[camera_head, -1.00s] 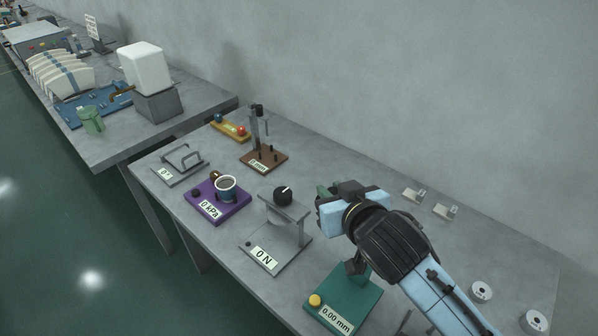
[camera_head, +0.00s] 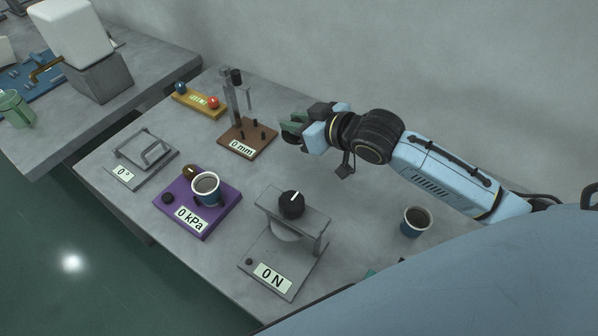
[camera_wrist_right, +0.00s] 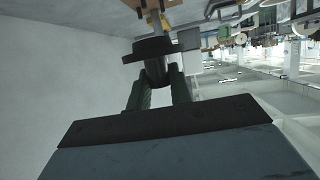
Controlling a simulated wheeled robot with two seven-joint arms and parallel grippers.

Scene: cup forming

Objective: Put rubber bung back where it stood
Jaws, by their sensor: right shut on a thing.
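My right gripper (camera_head: 292,134) is shut on a black, flanged piece that looks like the rubber bung (camera_wrist_right: 153,48). In the right wrist view the bung sits between the two green fingertips (camera_wrist_right: 158,82), its wide flange beyond them. In the head view the gripper is above the bench, just right of the brown 0 mm stand (camera_head: 262,140), and the bung shows only as a small dark shape. The bench spot where it stood cannot be told from these frames. My left gripper is not in view.
A purple 0 kPa base (camera_head: 225,213) holds a cup (camera_head: 206,188). A grey 0 N press (camera_head: 300,262) stands nearer. Another cup (camera_head: 416,221) stands at the right. A yellow rack (camera_head: 190,99) with coloured balls is at the back. Bench between brown stand and press is clear.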

